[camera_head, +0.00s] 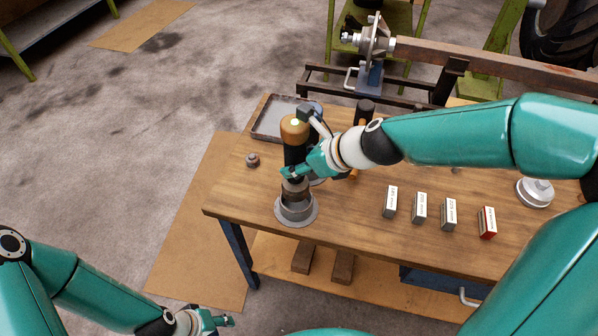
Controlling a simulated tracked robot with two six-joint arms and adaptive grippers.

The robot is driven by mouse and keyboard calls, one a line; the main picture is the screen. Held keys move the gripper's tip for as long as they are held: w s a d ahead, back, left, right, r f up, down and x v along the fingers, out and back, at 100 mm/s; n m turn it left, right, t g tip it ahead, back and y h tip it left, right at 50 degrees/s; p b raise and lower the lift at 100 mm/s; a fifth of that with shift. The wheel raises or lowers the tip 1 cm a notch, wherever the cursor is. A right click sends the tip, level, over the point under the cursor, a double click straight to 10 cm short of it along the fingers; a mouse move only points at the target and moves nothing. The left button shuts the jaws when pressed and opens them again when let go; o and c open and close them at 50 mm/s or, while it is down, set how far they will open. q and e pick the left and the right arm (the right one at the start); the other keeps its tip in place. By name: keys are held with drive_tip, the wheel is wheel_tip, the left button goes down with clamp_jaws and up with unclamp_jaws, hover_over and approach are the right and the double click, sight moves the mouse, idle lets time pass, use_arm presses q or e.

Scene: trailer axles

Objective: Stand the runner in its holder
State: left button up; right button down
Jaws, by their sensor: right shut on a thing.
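The runner (294,150) is a dark upright cylinder with an orange-brown top and a small green light. My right gripper (298,174) is shut on its lower body, reaching in from the right. The holder (296,212) is a grey metal cup with a wide round flange near the table's front left edge. The runner's lower end is at the holder's mouth, roughly centred over it; I cannot tell how deep it sits. My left gripper (226,320) is low at the bottom of the view, away from the table; its finger opening is unclear.
The wooden table (350,225) carries a grey tray (270,122), a small nut-like part (252,160), several small boxes (420,207) and a pale round part (535,191). An axle beam (480,62) lies behind.

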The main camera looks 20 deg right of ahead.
use_arm(q)
drive_tip(key=shift+f, duration=0.65)
use_arm(e)
drive_tip(key=shift+f, duration=0.75)
drive_tip(key=shift+f+b, duration=0.6)
drive_tip(key=shift+b, duration=0.2)
use_arm(q)
drive_tip(key=shift+f, duration=0.5)
use_arm(e)
drive_tip(key=c, duration=0.6)
unclamp_jaws()
drive_tip(key=shift+r+p, duration=0.5)
use_arm(q)
wheel_tip(320, 180, up, 6)
drive_tip(key=p, duration=0.5)
drive_tip(key=shift+f, duration=0.15)
use_arm(e)
drive_tip(key=v, duration=1.2)
